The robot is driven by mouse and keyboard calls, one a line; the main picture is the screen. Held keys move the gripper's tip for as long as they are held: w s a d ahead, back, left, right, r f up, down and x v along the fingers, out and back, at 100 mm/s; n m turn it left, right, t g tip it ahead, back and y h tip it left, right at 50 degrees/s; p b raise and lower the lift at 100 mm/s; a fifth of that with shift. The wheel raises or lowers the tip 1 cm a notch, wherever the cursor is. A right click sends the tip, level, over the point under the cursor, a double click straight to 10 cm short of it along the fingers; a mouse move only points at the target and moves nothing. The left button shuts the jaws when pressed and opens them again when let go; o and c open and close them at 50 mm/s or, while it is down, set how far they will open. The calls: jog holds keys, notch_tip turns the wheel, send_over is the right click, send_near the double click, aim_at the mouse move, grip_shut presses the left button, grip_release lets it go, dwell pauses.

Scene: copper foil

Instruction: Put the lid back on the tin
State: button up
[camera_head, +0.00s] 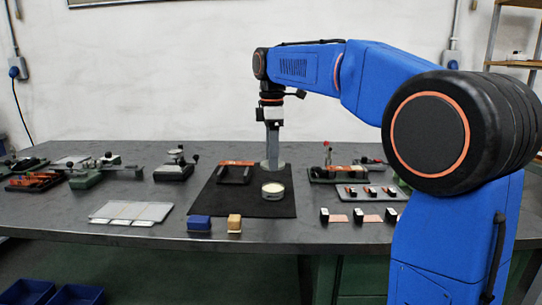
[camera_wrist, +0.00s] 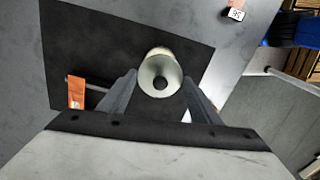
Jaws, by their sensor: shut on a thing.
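My gripper (camera_head: 272,160) points straight down over the black mat (camera_head: 225,204) and is shut on the grey round lid (camera_head: 280,165). In the wrist view the lid (camera_wrist: 151,80) shows as a pale disc with a dark centre between the two fingers (camera_wrist: 160,85). The tin (camera_head: 273,192) is a short round can with a cream top, upright on the mat in front of the lid in the head view. In the wrist view a cream edge of the tin (camera_wrist: 159,50) shows beyond the lid, partly hidden by it. I cannot tell the lid's exact height.
An orange-and-black frame (camera_head: 236,173) stands on the mat left of the tin. A blue block (camera_head: 199,223) and a tan block (camera_head: 234,223) sit near the front edge. Fixtures (camera_head: 343,172) stand right of the mat, a pale plate (camera_head: 131,211) left. The mat's front is clear.

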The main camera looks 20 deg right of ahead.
jog(key=shift+d+f, duration=0.15)
jog(key=shift+f, duration=3)
jog(key=shift+f, duration=0.15)
jog(key=o, duration=1.6)
jog(key=shift+r, duration=3.5)
